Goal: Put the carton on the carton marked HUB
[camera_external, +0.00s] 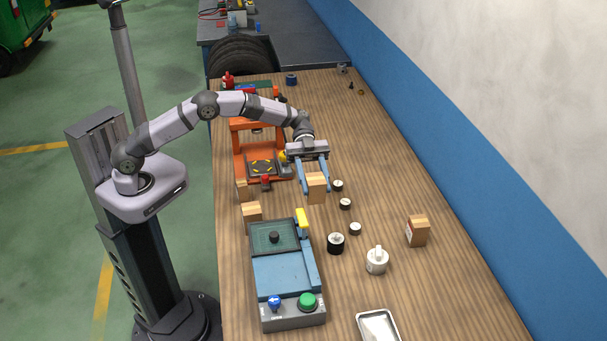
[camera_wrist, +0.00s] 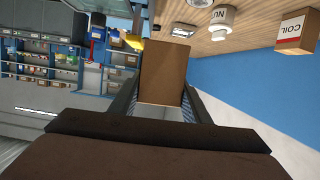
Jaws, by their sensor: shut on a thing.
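My gripper (camera_external: 315,186) is shut on a small brown carton (camera_external: 316,188), with one blue finger on each side. The held carton also fills the space between the fingers in the wrist view (camera_wrist: 163,72). No marking shows on its visible faces. I cannot tell how far its base is from the table. Another carton (camera_external: 417,230) stands at the right of the table; in the wrist view a carton marked COIL (camera_wrist: 296,34) shows. Two more cartons stand at the left, one (camera_external: 252,211) behind the blue machine and one (camera_external: 242,190) by the orange frame. No HUB marking is readable.
The blue machine (camera_external: 283,272) with a green button stands in front. The orange frame (camera_external: 240,160) stands left of my gripper. Several small black parts and a white canister (camera_external: 377,261) lie right of the machine. A metal tray (camera_external: 378,326) is at the front. The table's right side is mostly clear.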

